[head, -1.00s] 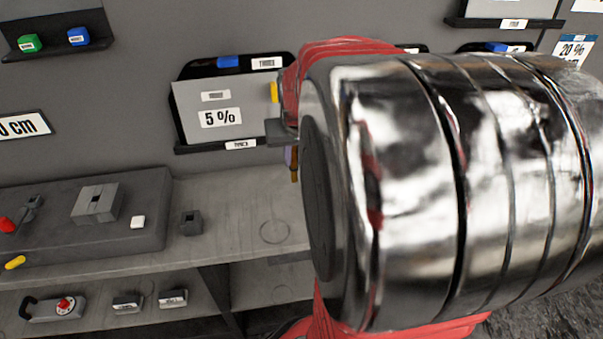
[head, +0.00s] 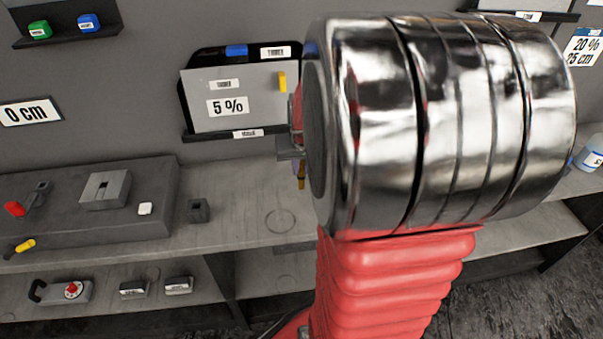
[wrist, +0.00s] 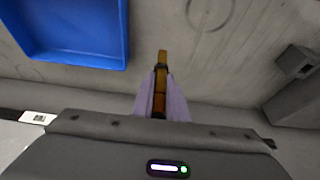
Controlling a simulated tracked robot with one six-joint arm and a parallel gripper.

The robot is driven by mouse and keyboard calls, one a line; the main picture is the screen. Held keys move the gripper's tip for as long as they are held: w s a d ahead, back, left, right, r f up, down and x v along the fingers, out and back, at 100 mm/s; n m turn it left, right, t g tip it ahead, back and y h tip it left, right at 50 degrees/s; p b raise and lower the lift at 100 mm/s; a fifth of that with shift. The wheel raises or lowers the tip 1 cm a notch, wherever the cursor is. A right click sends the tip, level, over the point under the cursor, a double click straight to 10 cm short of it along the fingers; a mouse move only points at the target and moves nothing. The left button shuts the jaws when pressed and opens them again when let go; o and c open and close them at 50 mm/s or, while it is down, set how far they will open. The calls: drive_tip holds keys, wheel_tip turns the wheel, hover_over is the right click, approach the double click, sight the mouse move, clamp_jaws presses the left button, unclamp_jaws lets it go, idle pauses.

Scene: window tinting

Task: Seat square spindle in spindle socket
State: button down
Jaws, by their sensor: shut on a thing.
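The square spindle (wrist: 162,72) is a slim brass-coloured rod with a dark collar. My gripper (wrist: 161,100) is shut on it with its pale purple fingers, and its tip points outward over the grey bench. In the head view my gripper (head: 299,168) is mostly hidden behind my silver wrist, with the spindle's lower end (head: 301,181) hanging below it. A small dark grey block with a square opening, which looks like the spindle socket (head: 199,210), stands on the bench to the left. A dark block with an opening also shows at the right of the wrist view (wrist: 295,62). The spindle is apart from it.
A blue tray (wrist: 122,35) is near the spindle in the wrist view. Bench around the ring mark (head: 280,221) is clear.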

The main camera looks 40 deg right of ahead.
sight(302, 173)
drive_tip(key=shift+f, duration=1.6)
drive_tip(key=shift+f, duration=0.15)
drive_tip(key=c, duration=1.7)
unclamp_jaws()
drive_tip(key=shift+c, duration=0.2)
drive_tip(key=v, duration=1.2)
